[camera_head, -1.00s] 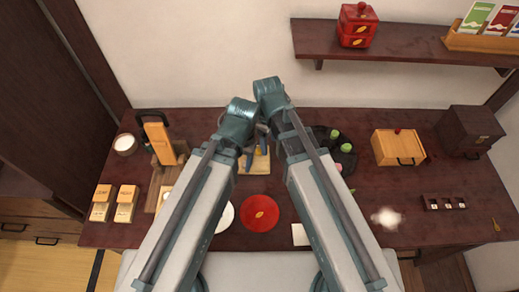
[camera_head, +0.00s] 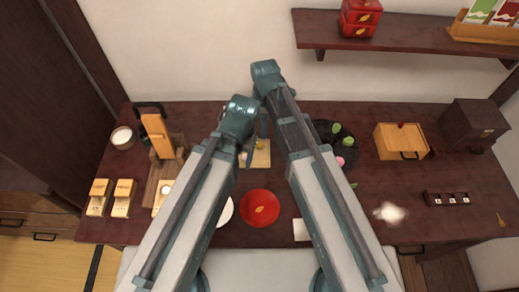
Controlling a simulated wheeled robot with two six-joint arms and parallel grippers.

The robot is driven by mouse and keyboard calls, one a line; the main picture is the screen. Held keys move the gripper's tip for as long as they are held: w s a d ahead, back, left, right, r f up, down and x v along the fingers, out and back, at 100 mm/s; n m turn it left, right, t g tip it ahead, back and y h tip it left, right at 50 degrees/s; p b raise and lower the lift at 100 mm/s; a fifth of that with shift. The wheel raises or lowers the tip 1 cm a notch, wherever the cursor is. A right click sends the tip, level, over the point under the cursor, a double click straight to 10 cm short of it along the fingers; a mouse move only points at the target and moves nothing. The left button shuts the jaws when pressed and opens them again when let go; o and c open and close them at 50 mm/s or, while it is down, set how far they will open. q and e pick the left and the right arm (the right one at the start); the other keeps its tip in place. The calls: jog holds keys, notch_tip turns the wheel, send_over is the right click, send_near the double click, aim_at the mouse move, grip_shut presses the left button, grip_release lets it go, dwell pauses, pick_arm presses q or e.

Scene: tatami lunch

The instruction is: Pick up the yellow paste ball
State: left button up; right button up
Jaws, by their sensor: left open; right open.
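The yellow paste ball (camera_head: 260,146) shows as a small yellow spot on the light wooden board (camera_head: 262,162) in the middle of the table. My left gripper (camera_head: 247,158) is open at the board's left side, partly hidden by its own arm. My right gripper (camera_head: 264,127) is open just beyond the ball, largely hidden under its wrist. Nothing shows between the fingers of either gripper. The arms cover part of the board's surroundings.
A red plate (camera_head: 260,208) lies in front of the board. A dark round tray (camera_head: 348,151) with green and pink pieces stands to the right, partly behind my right arm. A wooden stand (camera_head: 163,150) is on the left. A wooden box (camera_head: 401,141) stands further right.

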aim_at(262, 144)
pick_arm(q)
jog(key=shift+f+b, duration=4.75)
jog(key=shift+f, duration=0.55)
pick_arm(e)
jog(key=shift+w+a+f, duration=0.1)
jog(key=shift+f, duration=2.55)
jog(key=shift+w+a+f, duration=0.1)
jog(key=shift+f, duration=2.55)
pick_arm(q)
jog(key=shift+r, duration=0.1)
pick_arm(e)
jog(key=shift+r, duration=0.1)
grip_shut()
